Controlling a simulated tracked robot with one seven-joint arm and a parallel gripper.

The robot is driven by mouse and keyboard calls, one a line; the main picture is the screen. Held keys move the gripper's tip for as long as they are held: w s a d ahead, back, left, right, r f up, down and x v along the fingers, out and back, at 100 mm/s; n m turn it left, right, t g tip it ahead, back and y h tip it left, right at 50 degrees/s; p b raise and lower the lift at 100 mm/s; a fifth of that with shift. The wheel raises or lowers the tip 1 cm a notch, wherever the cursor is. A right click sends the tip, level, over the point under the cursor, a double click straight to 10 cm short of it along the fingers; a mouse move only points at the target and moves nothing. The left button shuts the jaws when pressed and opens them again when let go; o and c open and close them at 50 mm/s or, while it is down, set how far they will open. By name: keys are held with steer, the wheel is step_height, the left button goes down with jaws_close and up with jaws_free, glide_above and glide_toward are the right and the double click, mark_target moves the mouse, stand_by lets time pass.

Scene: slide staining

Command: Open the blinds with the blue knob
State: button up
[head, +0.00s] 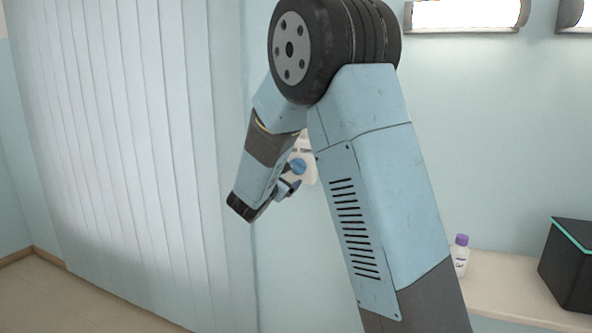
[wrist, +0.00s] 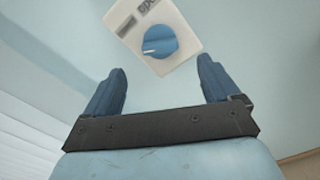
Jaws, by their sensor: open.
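The blinds (head: 130,150) are pale vertical slats at the left of the head view. The slats lie edge to edge and look closed. Their edge also shows at the lower left of the wrist view (wrist: 25,135). The blue knob (wrist: 162,41) sits on a white wall panel (wrist: 184,58), with its white pointer mark toward the picture's left. My gripper (wrist: 162,72) is open and empty. Its two dark blue fingers stand apart, with the knob beyond the tips and roughly centred between them. In the head view my arm partly hides the white panel (head: 308,172).
A small bottle with a purple cap (head: 460,255) and a black box with a teal edge (head: 572,265) stand on a counter (head: 500,290) at the right. Lamps (head: 466,15) hang on the wall at upper right. The floor below the blinds is clear.

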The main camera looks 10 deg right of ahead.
mark_target(296, 169)
steer(key=x, duration=0.9)
steer(key=shift+w+d, duration=0.15)
steer(key=c, duration=0.9)
steer(key=shift+d, duration=0.15)
steer(key=shift+c, duration=0.3)
